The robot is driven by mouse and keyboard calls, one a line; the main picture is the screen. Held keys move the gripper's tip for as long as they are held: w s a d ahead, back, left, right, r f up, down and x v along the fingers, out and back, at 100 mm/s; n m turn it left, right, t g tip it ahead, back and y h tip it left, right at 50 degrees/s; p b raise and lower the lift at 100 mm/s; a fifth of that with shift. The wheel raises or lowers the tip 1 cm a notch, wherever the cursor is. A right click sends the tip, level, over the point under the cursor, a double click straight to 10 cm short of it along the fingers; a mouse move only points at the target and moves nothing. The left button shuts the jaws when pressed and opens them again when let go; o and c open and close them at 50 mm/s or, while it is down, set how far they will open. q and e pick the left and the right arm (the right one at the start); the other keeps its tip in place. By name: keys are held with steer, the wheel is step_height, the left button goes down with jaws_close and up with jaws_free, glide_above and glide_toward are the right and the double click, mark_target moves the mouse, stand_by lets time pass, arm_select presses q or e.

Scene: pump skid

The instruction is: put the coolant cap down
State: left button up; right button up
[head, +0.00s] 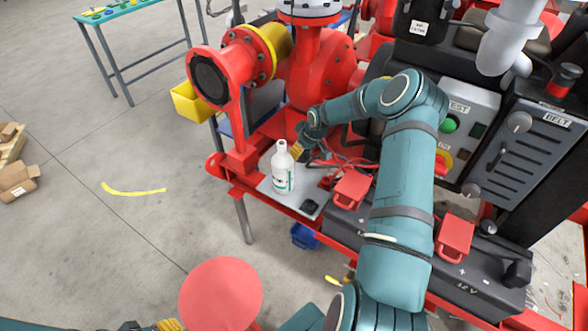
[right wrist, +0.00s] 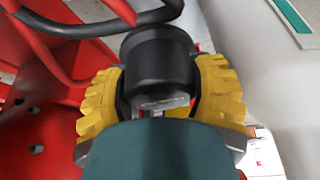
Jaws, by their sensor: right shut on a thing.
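My right gripper (head: 299,150) is beside the neck of the white coolant bottle (head: 284,172). In the right wrist view my right gripper (right wrist: 162,95) has its yellow fingers shut on a black round cap (right wrist: 158,62). The cap is hard to make out in the head view. The bottle stands upright with its white neck bare, and its pale side fills the right of the wrist view (right wrist: 270,60). My left gripper (head: 165,325) shows only as a yellow finger part at the bottom edge; its opening is hidden.
A pale tray (head: 263,187) under the bottle also holds a small black item (head: 310,207). Red cables (head: 345,165) lie close to the right gripper. A large red pump (head: 320,70) stands behind. A red round disc (head: 221,293) is in front. The floor at left is mostly clear.

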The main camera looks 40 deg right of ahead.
mark_target(309, 153)
steer(key=shift+f+b, duration=0.4)
steer(key=shift+f, duration=3.1)
steer(key=o, duration=1.1)
steer(key=shift+f, duration=0.15)
steer(key=shift+r, duration=0.25)
steer(key=p+v, duration=0.2)
steer(key=v, duration=1)
steer(key=shift+a+f, duration=0.1)
